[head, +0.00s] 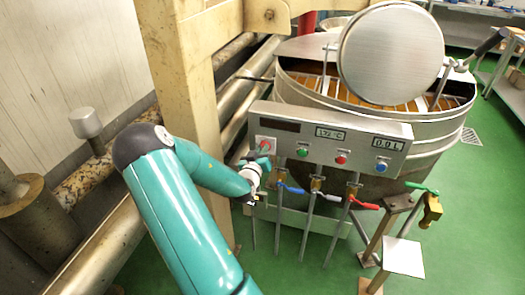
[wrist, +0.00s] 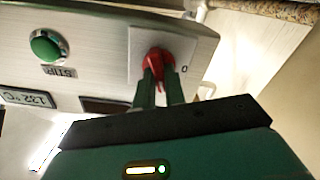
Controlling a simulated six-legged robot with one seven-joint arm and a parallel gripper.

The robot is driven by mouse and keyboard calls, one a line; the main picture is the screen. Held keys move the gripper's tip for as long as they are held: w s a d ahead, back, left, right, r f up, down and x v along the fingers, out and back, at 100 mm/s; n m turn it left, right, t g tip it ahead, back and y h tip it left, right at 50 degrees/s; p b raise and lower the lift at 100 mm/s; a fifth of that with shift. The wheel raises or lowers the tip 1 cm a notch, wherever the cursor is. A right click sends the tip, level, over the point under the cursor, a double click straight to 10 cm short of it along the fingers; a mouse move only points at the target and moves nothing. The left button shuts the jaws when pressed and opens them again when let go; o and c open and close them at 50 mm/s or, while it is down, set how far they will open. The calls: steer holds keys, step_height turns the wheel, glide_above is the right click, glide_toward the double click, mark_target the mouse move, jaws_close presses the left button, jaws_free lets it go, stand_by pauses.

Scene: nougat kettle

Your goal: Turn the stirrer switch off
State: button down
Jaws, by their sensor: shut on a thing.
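A red rotary switch (wrist: 157,55) sits on a pale square plate with a "0" mark at the end of the steel control panel (wrist: 95,25). In the head view the red switch (head: 264,145) is at the panel's left end. My gripper (wrist: 159,78) is shut on the red switch, with one green finger on each side of its grip. The fingers hide part of the switch, so its exact angle is hard to read. In the head view my gripper (head: 262,161) is at the panel's left end. A green button (wrist: 48,46) with a small dark label is beside the switch plate.
The panel also carries a red button (head: 341,159), a blue button (head: 381,167) and displays. Valves with blue and red handles hang below it. The kettle (head: 440,120) with its raised round lid (head: 390,52) stands behind. A beige post (head: 185,70) rises close to my arm.

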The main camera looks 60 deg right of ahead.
steer(key=n, duration=1.3)
steer(key=shift+f, duration=0.3)
steer(key=shift+n, duration=0.3)
steer(key=c, duration=1.5)
jaws_free()
steer(key=shift+w, duration=0.1)
steer(key=shift+o, duration=0.2)
steer(key=shift+a, duration=0.1)
steer(key=s+a, duration=0.2)
steer(key=a, duration=1.1)
steer(key=shift+a, duration=0.3)
steer(key=shift+s, duration=0.1)
